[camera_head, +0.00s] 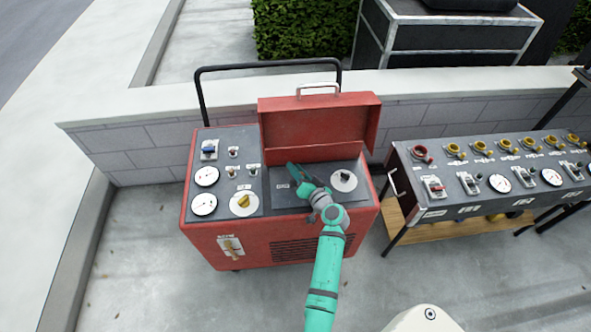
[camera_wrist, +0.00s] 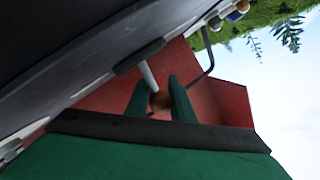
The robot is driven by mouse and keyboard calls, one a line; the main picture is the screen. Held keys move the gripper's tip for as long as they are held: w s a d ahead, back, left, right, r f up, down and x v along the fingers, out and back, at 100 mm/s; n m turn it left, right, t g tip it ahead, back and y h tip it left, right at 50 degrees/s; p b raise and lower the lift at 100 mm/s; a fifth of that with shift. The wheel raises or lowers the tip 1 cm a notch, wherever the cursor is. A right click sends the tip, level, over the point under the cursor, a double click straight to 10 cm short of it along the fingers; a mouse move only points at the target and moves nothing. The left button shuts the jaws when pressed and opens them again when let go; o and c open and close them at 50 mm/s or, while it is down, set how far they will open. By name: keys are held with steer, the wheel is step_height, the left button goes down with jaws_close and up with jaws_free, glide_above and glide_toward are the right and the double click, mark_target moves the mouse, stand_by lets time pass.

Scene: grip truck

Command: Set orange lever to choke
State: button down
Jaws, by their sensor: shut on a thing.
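The orange lever shows in the wrist view as a pale rod rising from a dark slot in the grey panel, with a dull orange-brown round knob (camera_wrist: 159,101) at its end. My gripper (camera_wrist: 162,98) has one green finger on each side of the knob and is shut on it. In the camera_head view my gripper (camera_head: 293,172) is over the grey top panel of the red machine (camera_head: 295,232), in front of its raised lid. There the gripper hides the lever. Which slot position the lever is in cannot be read.
A round white dial with a knob (camera_head: 344,181) is close to the gripper's right. Gauges and a yellow knob (camera_head: 243,201) are on the left panel. The raised red lid (camera_head: 318,125) stands behind. A second control console (camera_head: 490,175) stands to the right.

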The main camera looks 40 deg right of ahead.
steer(key=shift+w+a, duration=0.1)
steer(key=shift+a, duration=0.05)
steer(key=c, duration=1.6)
jaws_free()
steer(key=shift+s, duration=0.25)
steer(key=v, duration=1)
steer(key=shift+s+r, duration=0.1)
steer(key=shift+s, duration=0.15)
